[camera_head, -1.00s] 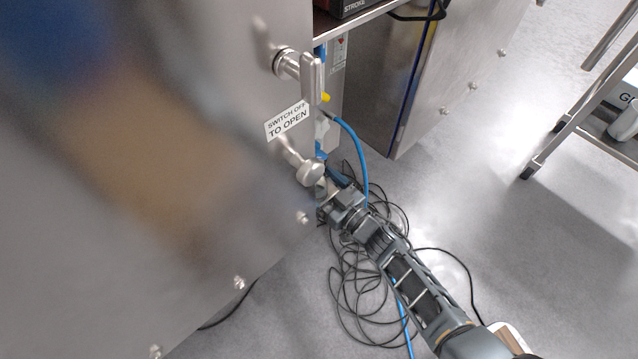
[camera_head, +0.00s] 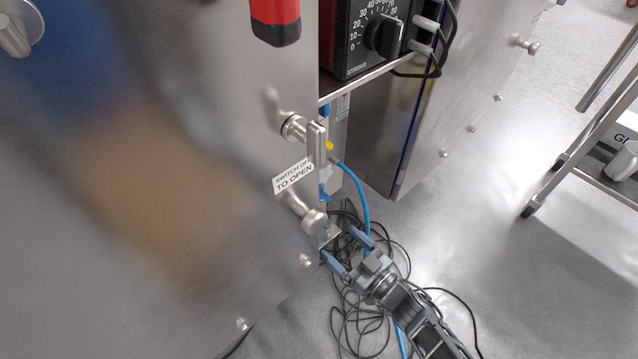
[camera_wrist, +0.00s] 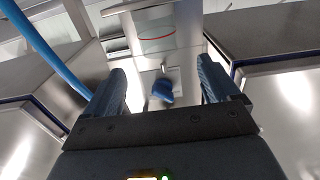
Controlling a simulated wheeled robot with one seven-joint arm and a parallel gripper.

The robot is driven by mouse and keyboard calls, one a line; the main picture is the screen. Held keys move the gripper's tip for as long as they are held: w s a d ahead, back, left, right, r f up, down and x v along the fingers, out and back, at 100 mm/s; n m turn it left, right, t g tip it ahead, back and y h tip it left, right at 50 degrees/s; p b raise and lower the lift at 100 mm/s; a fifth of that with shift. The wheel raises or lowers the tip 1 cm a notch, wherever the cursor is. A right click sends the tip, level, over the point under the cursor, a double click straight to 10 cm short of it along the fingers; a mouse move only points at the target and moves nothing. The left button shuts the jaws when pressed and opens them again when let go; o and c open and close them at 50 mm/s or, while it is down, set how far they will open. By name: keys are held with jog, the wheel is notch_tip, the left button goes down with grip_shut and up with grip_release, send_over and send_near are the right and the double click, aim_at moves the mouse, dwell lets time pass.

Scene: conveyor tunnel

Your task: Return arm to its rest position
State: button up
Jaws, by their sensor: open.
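My gripper (camera_head: 342,249) is open in the head view, with its two blue fingers spread and nothing seen between them. It is low beside the edge of the big steel panel (camera_head: 200,220), below the lower round knob (camera_head: 314,222). Whether a finger touches the panel edge I cannot tell. My arm reaches up to it from the bottom right. In the wrist view both blue fingers (camera_wrist: 163,88) stand apart, with a small blue part (camera_wrist: 162,90) seen beyond the gap; what it is I cannot tell.
A label "SWITCH OFF TO OPEN" (camera_head: 293,177) and a latch handle (camera_head: 316,144) are on the panel. A blue hose (camera_head: 361,195) and loose black cables (camera_head: 350,325) lie around my arm. A black dial (camera_head: 385,36) is above. Floor is clear to the right, before a metal cart (camera_head: 590,150).

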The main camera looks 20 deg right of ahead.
jog(key=s+d+r+m+h, duration=0.1)
jog(key=s+r, duration=0.4)
jog(key=s, duration=0.4)
jog(key=s+r+h, duration=0.2)
jog(key=s+r, duration=0.2)
jog(key=s, duration=0.4)
jog(key=s+d+r+m+h, duration=0.1)
jog(key=s+r, duration=0.4)
jog(key=s, duration=0.4)
jog(key=s+a+r+m+g+h, duration=0.1)
jog(key=s+r, duration=0.3)
jog(key=r, duration=0.3)
jog(key=s+a+r+m+g+h, duration=0.1)
jog(key=s+r, duration=0.3)
jog(key=r, duration=0.4)
notch_tip(320, 180, up, 30)
jog(key=p, duration=3)
jog(key=shift+w+f, duration=0.2)
jog(key=shift+w, duration=0.1)
